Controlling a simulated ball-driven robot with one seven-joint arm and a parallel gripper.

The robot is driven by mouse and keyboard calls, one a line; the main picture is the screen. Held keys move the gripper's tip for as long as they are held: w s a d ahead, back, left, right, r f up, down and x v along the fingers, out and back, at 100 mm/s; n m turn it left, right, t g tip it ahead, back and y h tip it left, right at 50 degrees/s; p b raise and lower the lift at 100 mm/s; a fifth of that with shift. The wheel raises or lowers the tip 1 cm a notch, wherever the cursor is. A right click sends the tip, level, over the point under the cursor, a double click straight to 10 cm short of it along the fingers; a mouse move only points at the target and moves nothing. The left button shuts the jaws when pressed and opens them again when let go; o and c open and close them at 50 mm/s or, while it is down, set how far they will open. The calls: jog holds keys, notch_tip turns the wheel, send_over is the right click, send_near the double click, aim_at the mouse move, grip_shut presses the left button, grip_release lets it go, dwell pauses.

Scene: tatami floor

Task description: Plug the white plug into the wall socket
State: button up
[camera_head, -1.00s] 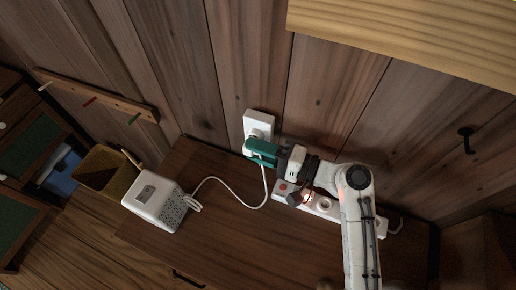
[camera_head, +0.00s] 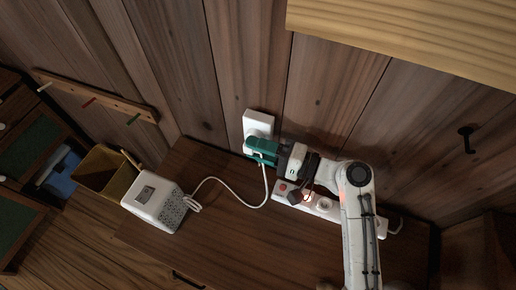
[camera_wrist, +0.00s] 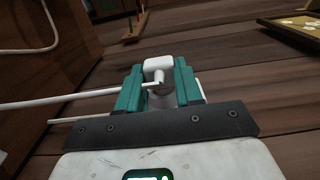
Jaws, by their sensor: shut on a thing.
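The white wall socket (camera_head: 258,119) is fixed to the plank wall above the cabinet top. My gripper (camera_head: 262,148) has green fingers and is at the socket's lower part, covering some of it. In the wrist view my gripper (camera_wrist: 160,88) is shut on the white plug (camera_wrist: 158,65), which shows between the fingertips. The plug's white cord (camera_head: 266,185) hangs down from the fingers and also runs left in the wrist view (camera_wrist: 60,100). The plug is mostly hidden in the head view. I cannot tell whether its pins are in the socket.
A white box-shaped device (camera_head: 155,202) stands on the dark wooden cabinet top (camera_head: 235,235). A white power strip (camera_head: 325,207) lies beneath my arm. A peg rail (camera_head: 95,95) is on the wall at left, above a yellow bin (camera_head: 105,172). A pale wooden shelf (camera_head: 420,35) juts out above.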

jog(key=shift+w+d, duration=0.1)
jog(key=shift+w, duration=0.15)
jog(key=o, duration=1.1)
jog(key=shift+c, duration=0.2)
jog(key=b+v, duration=0.2)
jog(key=v, duration=0.8)
jog(key=shift+d, duration=0.35)
jog(key=shift+s, duration=0.25)
